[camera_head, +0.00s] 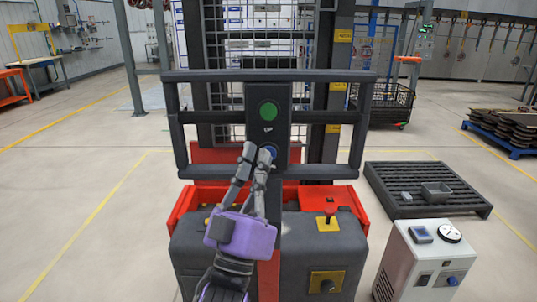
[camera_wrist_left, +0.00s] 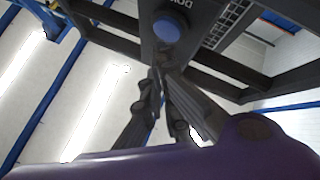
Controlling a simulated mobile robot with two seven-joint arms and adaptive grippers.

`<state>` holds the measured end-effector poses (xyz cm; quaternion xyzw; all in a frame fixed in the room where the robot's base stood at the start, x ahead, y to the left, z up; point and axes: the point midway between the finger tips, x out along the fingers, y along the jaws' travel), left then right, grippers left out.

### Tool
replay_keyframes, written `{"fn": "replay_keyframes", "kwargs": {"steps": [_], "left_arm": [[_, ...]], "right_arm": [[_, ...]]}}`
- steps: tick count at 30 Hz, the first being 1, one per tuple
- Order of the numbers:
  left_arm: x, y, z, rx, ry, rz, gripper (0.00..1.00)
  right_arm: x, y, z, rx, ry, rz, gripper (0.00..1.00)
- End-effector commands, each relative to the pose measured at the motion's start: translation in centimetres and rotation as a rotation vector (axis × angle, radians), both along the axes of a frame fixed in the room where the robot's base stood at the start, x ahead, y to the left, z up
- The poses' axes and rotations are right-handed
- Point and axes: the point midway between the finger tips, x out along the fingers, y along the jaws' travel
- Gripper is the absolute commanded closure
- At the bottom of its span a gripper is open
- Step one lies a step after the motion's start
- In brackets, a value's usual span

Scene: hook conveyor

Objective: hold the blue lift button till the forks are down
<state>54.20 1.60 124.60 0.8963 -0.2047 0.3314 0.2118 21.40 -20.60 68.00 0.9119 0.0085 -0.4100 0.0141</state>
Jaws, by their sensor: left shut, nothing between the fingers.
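The lift stacker's dark control panel (camera_head: 285,105) carries a green button (camera_head: 268,111) with the label UP under it. Below that is the blue button (camera_head: 271,149), partly hidden by my fingers. In the left wrist view the blue button (camera_wrist_left: 166,32) shows whole, beside a partly cut-off label. My left gripper (camera_head: 258,150) is shut and empty, its fingertips right at the blue button in the head view. In the left wrist view my fingertips (camera_wrist_left: 158,72) point at the panel just under the button; contact cannot be told. The forks are hidden behind the stacker's body.
A dark guard rail (camera_head: 210,76) frames the panel. The stacker's body has a red lever (camera_head: 329,214) and a yellow-plated knob (camera_head: 327,282). A white box with a gauge (camera_head: 420,262) and a dark pallet (camera_head: 385,190) stand right. The floor at left is clear.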

Motion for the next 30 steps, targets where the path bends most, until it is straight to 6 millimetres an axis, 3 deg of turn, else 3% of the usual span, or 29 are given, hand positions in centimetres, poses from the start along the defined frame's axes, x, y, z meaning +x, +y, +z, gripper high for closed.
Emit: {"fn": "replay_keyframes", "kwargs": {"steps": [30], "left_arm": [[0.86, 0.0, 0.0, 0.0, 0.0, 0.0, 1.0]], "right_arm": [[0.28, 0.23, 0.28, 0.005, -0.007, -0.006, 0.6]]}}
